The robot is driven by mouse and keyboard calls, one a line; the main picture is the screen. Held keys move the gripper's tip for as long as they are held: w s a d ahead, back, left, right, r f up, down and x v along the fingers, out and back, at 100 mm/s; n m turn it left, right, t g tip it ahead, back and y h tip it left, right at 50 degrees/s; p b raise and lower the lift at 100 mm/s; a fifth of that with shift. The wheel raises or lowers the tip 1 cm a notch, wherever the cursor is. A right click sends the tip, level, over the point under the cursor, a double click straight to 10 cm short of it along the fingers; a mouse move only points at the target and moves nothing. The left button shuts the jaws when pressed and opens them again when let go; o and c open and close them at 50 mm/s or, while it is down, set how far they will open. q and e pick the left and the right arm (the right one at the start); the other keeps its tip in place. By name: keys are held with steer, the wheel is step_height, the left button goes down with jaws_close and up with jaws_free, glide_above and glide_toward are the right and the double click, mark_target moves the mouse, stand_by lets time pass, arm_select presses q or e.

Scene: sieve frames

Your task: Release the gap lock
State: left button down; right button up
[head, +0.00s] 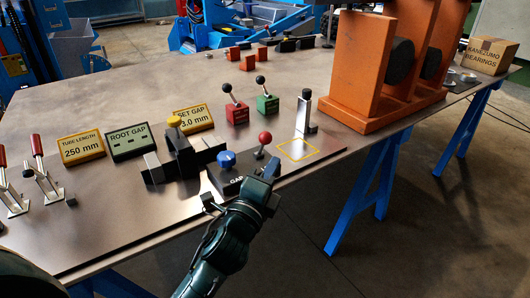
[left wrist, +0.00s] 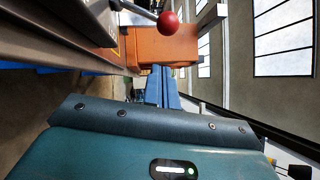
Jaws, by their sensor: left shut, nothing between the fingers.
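The gap lock unit (head: 228,186) is a dark block lettered "GAP", the rest of its label hidden by my gripper. It stands near the table's front edge and carries a blue knob (head: 226,160) and a lever with a red ball (head: 265,138). My left gripper (head: 268,176) is shut and empty at the front right of the block, just below the red ball in the picture. Whether it touches the block or lever I cannot tell. In the left wrist view the red ball (left wrist: 167,22) on its metal rod shows at the top, apart from the gripper body. My right gripper is not in view.
A yellow-outlined square (head: 298,149) and an upright metal post (head: 304,112) stand right of the block. Behind are signs reading "ROOT GAP" (head: 130,141) and "SET GAP 3.0 mm" (head: 193,118), and red and green lever boxes. A large orange frame (head: 355,75) stands at the right.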

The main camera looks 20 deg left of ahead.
mark_target(262, 146)
arm_select(q)
steer(key=shift+w+a+r, duration=0.25)
steer(key=shift+w+a, duration=0.4)
steer(key=shift+w, duration=0.2)
steer(key=shift+w+a+r, duration=0.25)
steer(key=shift+w+a, duration=0.4)
steer(key=shift+w, duration=0.2)
